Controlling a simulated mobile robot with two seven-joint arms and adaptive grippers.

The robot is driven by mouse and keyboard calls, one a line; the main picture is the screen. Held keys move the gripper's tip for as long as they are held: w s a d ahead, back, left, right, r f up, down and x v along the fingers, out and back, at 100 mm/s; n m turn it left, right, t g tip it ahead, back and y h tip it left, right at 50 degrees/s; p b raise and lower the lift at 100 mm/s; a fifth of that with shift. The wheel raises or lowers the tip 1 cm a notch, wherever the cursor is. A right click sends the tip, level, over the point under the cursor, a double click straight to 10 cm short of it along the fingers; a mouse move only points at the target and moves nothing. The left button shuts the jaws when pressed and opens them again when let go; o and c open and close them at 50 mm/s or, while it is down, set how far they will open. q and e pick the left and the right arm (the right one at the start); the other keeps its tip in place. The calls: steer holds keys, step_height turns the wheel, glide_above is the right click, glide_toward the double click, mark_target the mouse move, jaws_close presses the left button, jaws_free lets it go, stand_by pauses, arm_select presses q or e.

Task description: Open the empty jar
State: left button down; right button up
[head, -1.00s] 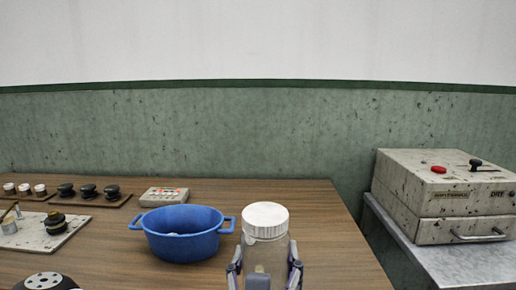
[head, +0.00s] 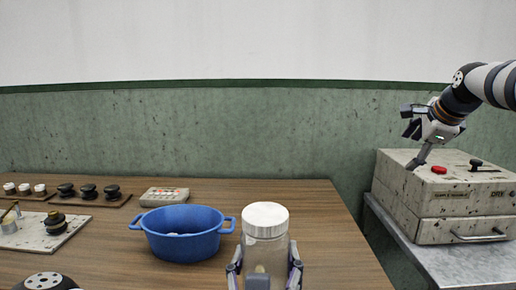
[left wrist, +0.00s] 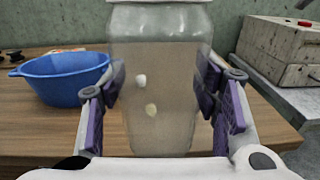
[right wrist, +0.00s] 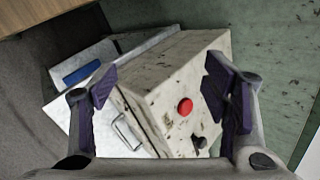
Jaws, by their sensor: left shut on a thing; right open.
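A clear jar with a white lid (head: 265,218) stands upright near the table's front, and the lid is on it. My left gripper (head: 264,268) is shut on the jar's sides. In the left wrist view the jar (left wrist: 160,90) fills the middle between the purple finger pads, and two small pale lumps show in or through the glass; I cannot tell which. My right gripper (head: 414,138) is open and empty, raised at the right above the speckled box. In the right wrist view its fingers (right wrist: 160,95) are spread, with nothing between the pads.
A blue basin (head: 183,240) stands left of the jar. A speckled box (head: 400,202) with a red button sits on a metal side table (head: 470,268).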

steer(key=s+a+r+g+y, duration=0.1)
steer(key=s+a+r, duration=0.15)
steer(key=a, duration=0.55)
steer(key=s+a+r+y, duration=0.1)
steer(key=a+r, duration=0.3)
steer(key=a, duration=0.4)
steer(key=g+h, duration=0.2)
steer(key=g, duration=0.5)
glide_above(259, 213)
steer(key=shift+w+a+r+m, duration=0.1)
steer(key=shift+w+r+m, duration=0.05)
steer(key=shift+r+m, duration=0.2)
steer(key=shift+f+g, duration=0.3)
step_height(259, 213, down, 8)
steer(key=shift+r, duration=0.25)
steer(key=c, duration=1.2)
